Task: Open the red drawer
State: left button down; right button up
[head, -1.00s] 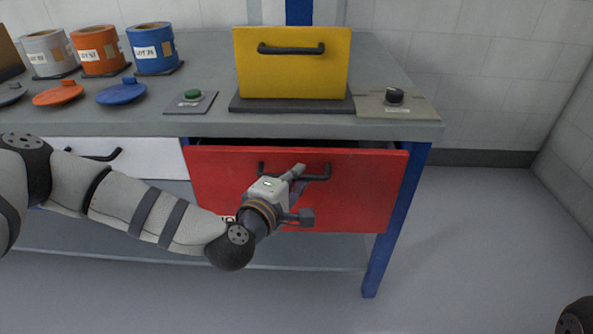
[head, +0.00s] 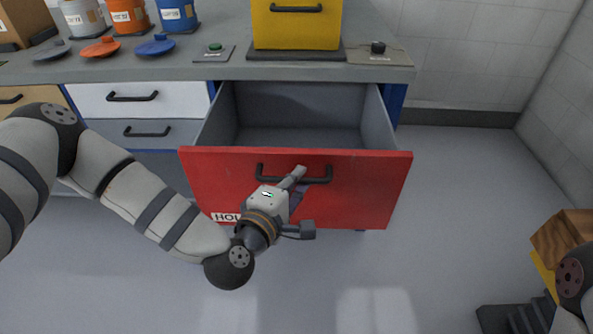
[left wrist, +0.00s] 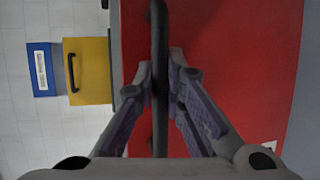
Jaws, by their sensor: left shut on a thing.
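The red drawer (head: 354,201) is pulled well out from the workbench, and its grey, empty-looking interior shows in the head view. Its black bar handle (head: 318,180) is on the front face. My left gripper (head: 299,180) is at the handle and shut on it. In the left wrist view the dark handle bar (left wrist: 159,40) runs between the two fingers (left wrist: 161,85), with the red front (left wrist: 225,60) behind it. My right gripper is not seen; only a part of my right arm shows at the lower right edge.
A yellow box (head: 297,28) with a black handle, a green button (head: 215,47) and a black knob (head: 378,48) are on the bench top (head: 130,72). White (head: 185,98) and grey (head: 180,133) drawers are shut at left. A wooden-topped item (head: 560,240) stands lower right.

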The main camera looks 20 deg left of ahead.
pick_arm(q)
jog(key=shift+s+d, duration=0.1)
jog(key=shift+s, duration=0.15)
jog(key=c, duration=1.6)
grip_release()
jog(key=shift+c, duration=0.2)
jog(key=v, duration=1.2)
